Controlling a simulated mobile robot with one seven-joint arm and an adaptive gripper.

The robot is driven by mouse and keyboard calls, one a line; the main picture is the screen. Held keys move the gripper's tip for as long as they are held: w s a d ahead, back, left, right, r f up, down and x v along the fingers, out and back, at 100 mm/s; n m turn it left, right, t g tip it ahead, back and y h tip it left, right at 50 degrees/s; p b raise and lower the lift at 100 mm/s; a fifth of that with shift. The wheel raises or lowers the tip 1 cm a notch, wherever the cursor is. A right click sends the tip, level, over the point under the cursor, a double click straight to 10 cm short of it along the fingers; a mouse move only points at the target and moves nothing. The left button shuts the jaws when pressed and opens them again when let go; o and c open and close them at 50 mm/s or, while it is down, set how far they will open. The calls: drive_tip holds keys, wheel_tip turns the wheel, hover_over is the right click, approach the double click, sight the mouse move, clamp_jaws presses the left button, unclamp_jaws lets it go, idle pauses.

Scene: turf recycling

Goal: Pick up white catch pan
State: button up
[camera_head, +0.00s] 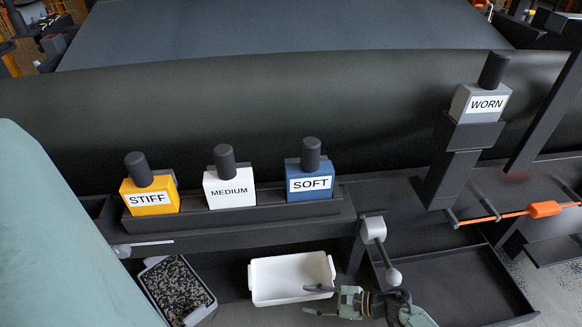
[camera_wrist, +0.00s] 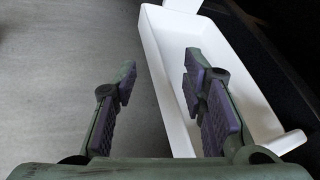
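The white catch pan (camera_head: 290,279) is an empty, shallow rectangular tray low down in front of the dark bench in the head view. It also shows in the wrist view, where the white pan (camera_wrist: 161,57) runs lengthwise behind my fingers. My gripper (camera_head: 320,300) is at the pan's near right corner. In the wrist view my gripper (camera_wrist: 158,80) is open, with nothing between its purple pads. One long wall of the pan shows between the fingers, and the right finger overlaps the pan's inside. I cannot tell whether either finger touches it. The right finger hides part of the pan.
A grey tray of dark granules (camera_head: 177,290) stands left of the pan. Yellow STIFF (camera_head: 149,197), white MEDIUM (camera_head: 229,188) and blue SOFT (camera_head: 309,182) blocks sit on the bench rail (camera_head: 240,219) above. A grey knob (camera_head: 393,277) hangs close to my gripper. A dark empty tray (camera_head: 460,290) lies right.

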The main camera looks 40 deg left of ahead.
sight(292, 299)
drive_tip(key=x, duration=0.5)
drive_tip(key=shift+s+a+f, duration=0.15)
drive_tip(key=shift+s+f, duration=0.05)
drive_tip(key=shift+s, duration=0.15)
clamp_jaws()
drive_tip(key=shift+r, duration=0.1)
idle(0.5)
